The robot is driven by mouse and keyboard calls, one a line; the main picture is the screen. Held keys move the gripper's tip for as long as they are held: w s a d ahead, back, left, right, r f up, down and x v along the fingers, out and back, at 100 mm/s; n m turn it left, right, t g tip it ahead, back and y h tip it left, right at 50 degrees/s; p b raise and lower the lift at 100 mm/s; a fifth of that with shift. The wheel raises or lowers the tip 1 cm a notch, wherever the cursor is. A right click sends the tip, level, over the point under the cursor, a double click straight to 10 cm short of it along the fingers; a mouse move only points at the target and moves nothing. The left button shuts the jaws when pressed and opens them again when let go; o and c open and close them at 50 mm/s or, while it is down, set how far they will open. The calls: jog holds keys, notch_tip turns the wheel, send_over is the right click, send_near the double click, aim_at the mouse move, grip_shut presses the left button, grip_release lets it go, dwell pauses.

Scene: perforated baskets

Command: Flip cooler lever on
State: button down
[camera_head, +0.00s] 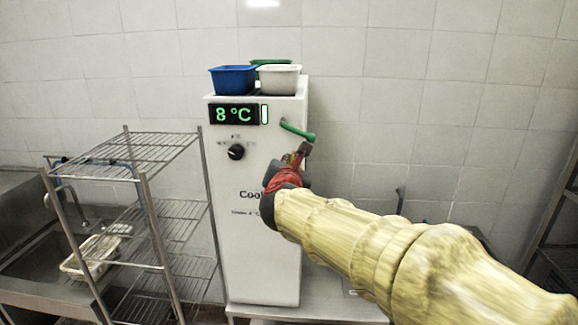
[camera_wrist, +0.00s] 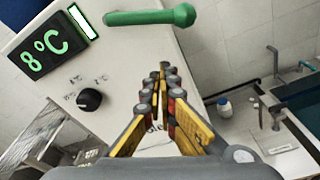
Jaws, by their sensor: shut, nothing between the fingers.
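The cooler (camera_head: 255,220) is a tall white box with a green "8 °C" display (camera_head: 234,114) and a black knob (camera_head: 236,152) on its front. Its green lever (camera_head: 298,131) sticks out at the upper right, sloping slightly down to the right. In the wrist view the lever (camera_wrist: 150,17) crosses the top of the picture, its rounded end to the right. My gripper (camera_head: 303,149) is shut and empty, just below the lever's end in the head view. In the wrist view the fingertips (camera_wrist: 163,68) point toward the lever with a visible gap in the picture.
Blue (camera_head: 233,78) and white (camera_head: 278,79) baskets stand on top of the cooler, with a green one (camera_head: 270,62) behind. A wire rack (camera_head: 140,170) stands to the left, beside a sink counter (camera_head: 30,262). A tiled wall (camera_head: 420,90) is behind.

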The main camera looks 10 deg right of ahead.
aim_at(298, 130)
jog(key=shift+x, duration=1)
jog(key=r, duration=0.1)
jog(key=s+d+r+p, duration=0.1)
jog(key=r, duration=0.1)
jog(key=shift+s+d+r+p, duration=0.15)
jog(key=shift+r+p, duration=0.2)
jog(key=shift+p, duration=0.05)
jog(key=shift+s, duration=0.1)
